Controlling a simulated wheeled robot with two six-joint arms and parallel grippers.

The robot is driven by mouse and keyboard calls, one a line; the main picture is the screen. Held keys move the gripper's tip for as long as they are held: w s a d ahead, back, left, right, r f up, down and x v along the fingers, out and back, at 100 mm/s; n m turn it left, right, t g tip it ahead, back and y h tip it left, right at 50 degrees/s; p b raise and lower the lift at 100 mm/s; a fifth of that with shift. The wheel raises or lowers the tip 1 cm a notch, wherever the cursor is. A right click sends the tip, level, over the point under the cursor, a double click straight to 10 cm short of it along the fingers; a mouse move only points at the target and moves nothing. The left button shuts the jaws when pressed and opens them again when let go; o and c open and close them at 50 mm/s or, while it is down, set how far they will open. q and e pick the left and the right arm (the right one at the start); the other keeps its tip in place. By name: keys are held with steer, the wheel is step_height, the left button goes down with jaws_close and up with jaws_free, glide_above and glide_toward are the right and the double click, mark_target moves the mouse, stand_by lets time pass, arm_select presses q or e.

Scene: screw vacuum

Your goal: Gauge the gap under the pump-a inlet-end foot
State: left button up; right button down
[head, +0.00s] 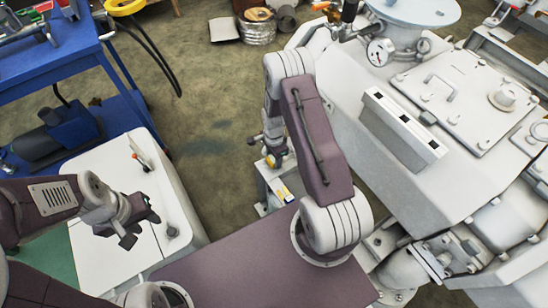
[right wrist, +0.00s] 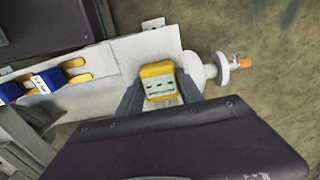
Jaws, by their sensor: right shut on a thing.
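My right gripper (right wrist: 160,95) is shut on a yellow-topped grey piece (right wrist: 158,80), perhaps the gauge, above a pale metal plate (right wrist: 120,65). In the head view my right gripper (head: 271,160) hangs beside the big white pump housing (head: 420,150), over a pale frame rail; its fingertips are too small to make out there. The plate carries blue blocks (right wrist: 48,80) with yellow strips. I cannot tell which part is the inlet-end foot, and no gap shows clearly. My left gripper (head: 140,228) is open and empty above a white surface at the left.
A pale pipe stub (right wrist: 200,68) with an orange-tipped valve (right wrist: 243,63) sticks out right of the held piece. A blue cart (head: 60,70) stands at the upper left. A metal can (head: 258,28) stands at the back. Open floor (head: 205,100) lies between cart and pump.

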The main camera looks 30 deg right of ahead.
steer(key=shift+d, duration=0.1)
stand_by(0.6)
steer(key=shift+d, duration=0.35)
steer(key=shift+p, duration=0.4)
steer(key=shift+w+d, duration=0.1)
steer(key=shift+d, duration=0.9)
stand_by(0.6)
steer(key=shift+w+d, duration=0.1)
steer(key=shift+d, duration=0.85)
stand_by(0.3)
